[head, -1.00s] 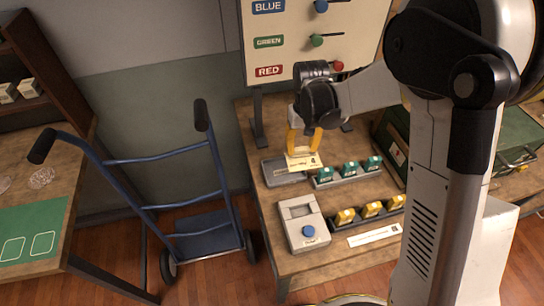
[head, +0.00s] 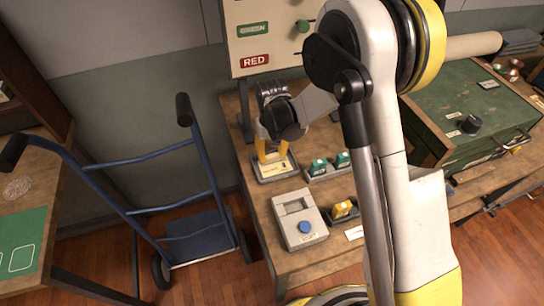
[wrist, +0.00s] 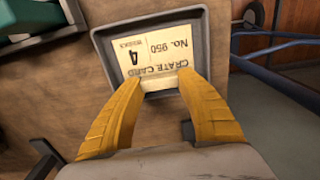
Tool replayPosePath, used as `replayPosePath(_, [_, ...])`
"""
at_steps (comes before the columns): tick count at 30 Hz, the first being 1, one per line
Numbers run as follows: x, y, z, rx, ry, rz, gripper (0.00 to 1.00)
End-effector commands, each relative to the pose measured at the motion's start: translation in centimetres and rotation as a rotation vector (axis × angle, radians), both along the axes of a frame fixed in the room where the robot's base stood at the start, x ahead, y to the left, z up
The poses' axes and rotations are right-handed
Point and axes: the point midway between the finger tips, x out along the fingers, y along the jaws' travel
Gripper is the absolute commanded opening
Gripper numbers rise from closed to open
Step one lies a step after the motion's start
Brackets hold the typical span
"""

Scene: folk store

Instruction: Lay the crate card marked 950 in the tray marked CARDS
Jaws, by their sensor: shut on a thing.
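My gripper (wrist: 158,95) is shut on the near edge of the cream crate card (wrist: 158,58), which reads No. 950 upside down in the wrist view. The card lies within the outline of the grey tray (wrist: 104,52), roughly flat. I cannot tell whether it touches the tray floor. In the head view, my gripper (head: 272,155) points down over the card (head: 276,168) and tray (head: 262,181). No CARDS marking is readable on the tray.
Green boxes (head: 319,167) stand in a rack just right of the tray. A grey device with a blue knob (head: 305,227) and a yellow box (head: 341,208) are nearer. A blue hand truck (head: 200,190) stands left of the table; a green chest (head: 470,100) is right.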

Motion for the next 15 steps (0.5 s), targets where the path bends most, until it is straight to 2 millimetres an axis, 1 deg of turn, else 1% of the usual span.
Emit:
replayPosePath(6, [-0.02,-0.02,0.04,0.0,0.0,0.0,0.24])
replayPosePath(10, [-0.01,-0.01,-0.42,0.0,0.0,0.0,0.24])
replayPosePath(11, [-0.01,-0.01,-0.29,0.0,0.0,0.0,0.52])
replayPosePath(12, [-0.02,-0.02,-0.25,0.0,0.0,0.0,0.63])
replayPosePath(15, [-0.02,-0.02,-0.22,0.0,0.0,0.0,0.63])
